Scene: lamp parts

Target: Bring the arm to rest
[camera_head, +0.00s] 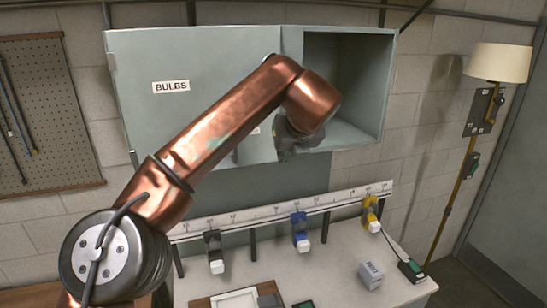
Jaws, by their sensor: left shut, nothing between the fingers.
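My left arm, copper-coloured, reaches up from the lower left across the grey wall cabinet (215,50). Its gripper (284,154) hangs pointing down in front of the cabinet, by the lower left of the open compartment. The gripper is small and dark here, shut and with nothing held. The arm hides part of the cabinet front. My right gripper is out of view.
The cabinet's open compartment (350,75) looks empty. Below is a white worktop (335,285) with a ruler rail (270,214) carrying black, blue and yellow holders. A small grey box (371,275) stands there. A floor lamp (499,62) is at right.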

